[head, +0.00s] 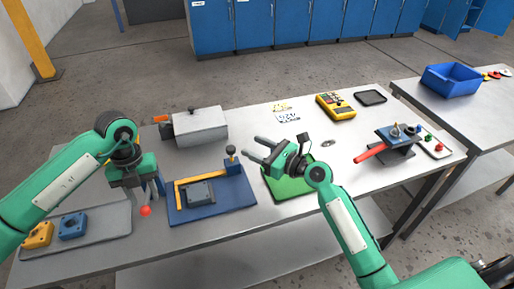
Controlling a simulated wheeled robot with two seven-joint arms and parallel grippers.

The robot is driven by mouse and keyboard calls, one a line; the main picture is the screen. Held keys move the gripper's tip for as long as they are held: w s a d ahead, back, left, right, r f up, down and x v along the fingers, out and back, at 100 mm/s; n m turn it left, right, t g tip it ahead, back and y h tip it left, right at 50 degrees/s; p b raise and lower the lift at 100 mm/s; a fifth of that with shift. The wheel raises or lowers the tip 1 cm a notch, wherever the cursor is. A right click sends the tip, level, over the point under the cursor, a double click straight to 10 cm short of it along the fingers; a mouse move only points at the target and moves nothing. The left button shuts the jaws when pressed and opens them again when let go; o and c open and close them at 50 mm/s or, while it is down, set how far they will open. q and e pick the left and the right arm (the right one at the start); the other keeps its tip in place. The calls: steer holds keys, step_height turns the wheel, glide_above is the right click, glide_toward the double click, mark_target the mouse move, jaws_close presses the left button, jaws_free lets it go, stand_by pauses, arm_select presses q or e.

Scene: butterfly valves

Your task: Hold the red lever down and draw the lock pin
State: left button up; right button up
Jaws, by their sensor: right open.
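A red lever (370,152) sticks out to the left from a valve (396,132) on a dark stand at the right of the table. The lever looks roughly level. I cannot make out a lock pin for certain at this size. My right gripper (258,149) is open and empty above the table's middle, well left of the lever, with its fingers pointing left. My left gripper (151,192) points down over the left part of the table, far from the valve. A small red ball (146,211) shows just below its fingers; I cannot tell whether they touch it.
A blue fixture plate (240,199) with a yellow bracket lies between my grippers. A green mat (274,189) is under the right one. A grey box (200,127), yellow meter (335,106) and black tray (370,97) stand behind. A grey tray (110,220) holds blocks.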

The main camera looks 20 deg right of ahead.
arm_select(q)
steer(key=shift+r+p, duration=1)
steer(key=shift+r, duration=1.3)
steer(key=shift+f, duration=0.1)
